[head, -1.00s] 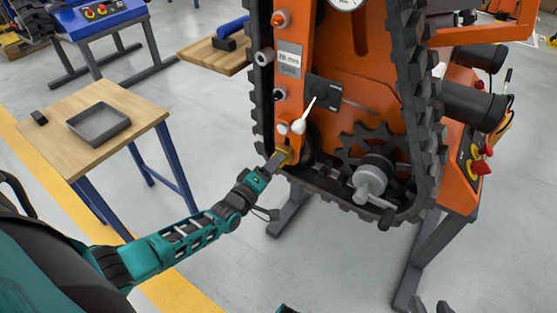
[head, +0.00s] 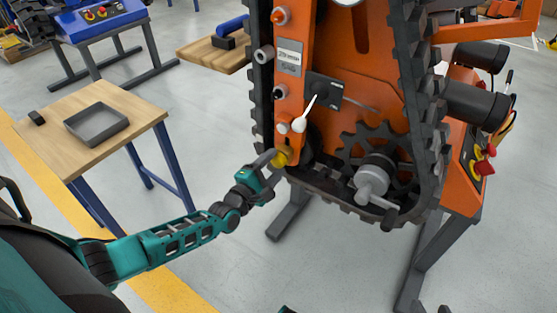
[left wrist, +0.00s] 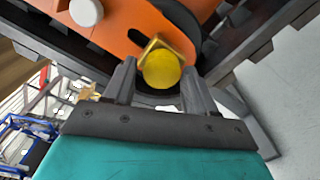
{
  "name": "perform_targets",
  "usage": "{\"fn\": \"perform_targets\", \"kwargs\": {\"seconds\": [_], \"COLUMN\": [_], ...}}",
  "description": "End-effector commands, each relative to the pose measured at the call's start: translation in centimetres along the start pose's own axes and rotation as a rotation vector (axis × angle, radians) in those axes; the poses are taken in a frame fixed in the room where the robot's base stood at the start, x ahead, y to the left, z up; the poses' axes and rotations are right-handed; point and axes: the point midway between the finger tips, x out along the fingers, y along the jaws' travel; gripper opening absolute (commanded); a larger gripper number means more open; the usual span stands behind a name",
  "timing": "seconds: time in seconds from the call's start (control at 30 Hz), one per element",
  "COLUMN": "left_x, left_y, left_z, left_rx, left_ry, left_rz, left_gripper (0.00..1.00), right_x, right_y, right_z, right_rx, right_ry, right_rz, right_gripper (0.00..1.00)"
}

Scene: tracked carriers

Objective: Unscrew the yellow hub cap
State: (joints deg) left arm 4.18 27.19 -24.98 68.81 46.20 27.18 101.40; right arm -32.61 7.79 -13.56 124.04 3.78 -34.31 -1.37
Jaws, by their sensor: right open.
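The yellow hub cap (head: 283,157) sits low on the orange panel of the upright tracked carrier (head: 350,120). In the left wrist view the cap (left wrist: 162,70) shows as a round yellow end with a squared, gold-coloured part behind it. My left gripper (head: 276,164) is at the cap, its fingers parted. In the left wrist view its fingertips (left wrist: 158,72) lie on either side of the cap, with a visible gap on the left; contact on the right is unclear. Only a dark tip of my right gripper (head: 443,309) shows at the bottom edge.
A white-tipped lever (head: 306,115) and a pale round knob (head: 283,127) stick out just above the cap. The black track (head: 408,90) and a toothed sprocket (head: 375,155) lie to the right. A wooden table with a grey tray (head: 97,124) stands at left.

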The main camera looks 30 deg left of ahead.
Motion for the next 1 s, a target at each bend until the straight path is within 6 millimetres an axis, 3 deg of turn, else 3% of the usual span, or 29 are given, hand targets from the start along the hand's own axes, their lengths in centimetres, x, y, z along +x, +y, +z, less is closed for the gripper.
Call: {"fn": "perform_targets", "kwargs": {"seconds": [0.1, 0.37, 0.47, 0.8, 1.0], "left_x": [0.0, -0.1, -0.1, -0.1, -0.1], "left_y": [0.0, -0.1, 0.0, 0.0, -0.1], "left_z": [0.0, 0.0, 0.1, 0.1, 0.1], "left_rx": [0.001, 0.02, 0.123, 0.695, 0.856], "left_ry": [0.0, 0.0, 0.0, 0.0, -0.002], "left_rz": [-0.001, -0.003, -0.003, -0.003, -0.003], "left_gripper": [0.68, 0.68, 0.68, 0.68, 0.68], "right_x": [-0.1, -0.1, -0.4, -1.0, -1.0], "right_y": [0.0, -0.1, -0.1, -0.1, -0.1], "right_z": [0.2, 0.2, -0.1, -1.5, -1.9], "right_rx": [0.001, 0.002, 0.002, 0.0, -0.002], "right_ry": [-0.004, -0.005, -0.005, 0.001, 0.007], "right_rz": [-0.001, -0.001, -0.001, 0.0, 0.001], "right_gripper": [0.43, 0.43, 0.43, 0.43, 0.43]}}
